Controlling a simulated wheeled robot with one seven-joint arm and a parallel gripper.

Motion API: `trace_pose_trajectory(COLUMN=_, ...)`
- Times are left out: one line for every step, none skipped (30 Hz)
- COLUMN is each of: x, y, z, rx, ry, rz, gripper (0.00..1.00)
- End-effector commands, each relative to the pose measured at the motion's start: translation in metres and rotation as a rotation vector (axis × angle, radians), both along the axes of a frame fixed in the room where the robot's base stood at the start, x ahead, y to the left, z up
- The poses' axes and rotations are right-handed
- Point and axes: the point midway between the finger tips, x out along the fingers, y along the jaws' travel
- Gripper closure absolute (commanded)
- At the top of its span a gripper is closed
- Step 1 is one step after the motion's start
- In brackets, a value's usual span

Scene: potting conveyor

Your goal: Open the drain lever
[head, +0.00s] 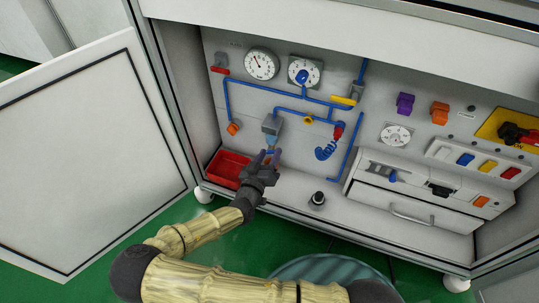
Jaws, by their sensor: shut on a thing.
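A blue-grey filter unit (271,127) hangs on the panel at the end of blue piping, left of the middle in the head view. My gripper (268,157) is just below it, with its fingers pointing up at the unit's underside. It is shut on a small part under the unit, which I take to be the drain lever. The fingers hide most of that lever, so its angle cannot be told.
A red tray (222,164) sits on the cabinet floor left of my gripper. A black knob (317,199) stands to the right, and a drawer unit (412,210) is farther right. The white door (90,150) stands open at left. Gauges and blue pipes fill the panel above.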

Motion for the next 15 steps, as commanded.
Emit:
trace_pose_trajectory(x=-0.0002, y=0.0009, z=0.0020, rx=-0.040, ry=0.017, rz=0.000, gripper=0.78)
trace_pose_trajectory(x=-0.0001, y=0.0014, z=0.0021, rx=-0.067, ry=0.027, rz=0.000, gripper=0.78)
trace_pose_trajectory(x=0.0001, y=0.0021, z=0.0025, rx=-0.102, ry=0.040, rz=0.001, gripper=0.78)
trace_pose_trajectory(x=0.0004, y=0.0026, z=0.0028, rx=-0.129, ry=0.050, rz=0.001, gripper=0.78)
trace_pose_trajectory(x=0.0007, y=0.0030, z=0.0031, rx=-0.156, ry=0.060, rz=0.001, gripper=0.78)
trace_pose_trajectory(x=0.0010, y=0.0036, z=0.0035, rx=-0.192, ry=0.073, rz=0.001, gripper=0.78)
trace_pose_trajectory(x=0.0012, y=0.0040, z=0.0038, rx=-0.218, ry=0.082, rz=0.001, gripper=0.78)
trace_pose_trajectory(x=0.0013, y=0.0045, z=0.0040, rx=-0.244, ry=0.092, rz=0.001, gripper=0.78)
trace_pose_trajectory(x=0.0014, y=0.0051, z=0.0044, rx=-0.280, ry=0.105, rz=0.001, gripper=0.78)
trace_pose_trajectory(x=0.0015, y=0.0056, z=0.0047, rx=-0.306, ry=0.114, rz=0.001, gripper=0.78)
trace_pose_trajectory(x=0.0018, y=0.0061, z=0.0048, rx=-0.334, ry=0.124, rz=0.001, gripper=0.78)
trace_pose_trajectory(x=0.0021, y=0.0068, z=0.0051, rx=-0.369, ry=0.137, rz=0.001, gripper=0.78)
trace_pose_trajectory(x=0.0024, y=0.0074, z=0.0052, rx=-0.396, ry=0.147, rz=0.001, gripper=0.78)
trace_pose_trajectory(x=0.0026, y=0.0079, z=0.0052, rx=-0.423, ry=0.156, rz=0.002, gripper=0.78)
trace_pose_trajectory(x=0.0029, y=0.0085, z=0.0053, rx=-0.459, ry=0.169, rz=0.002, gripper=0.78)
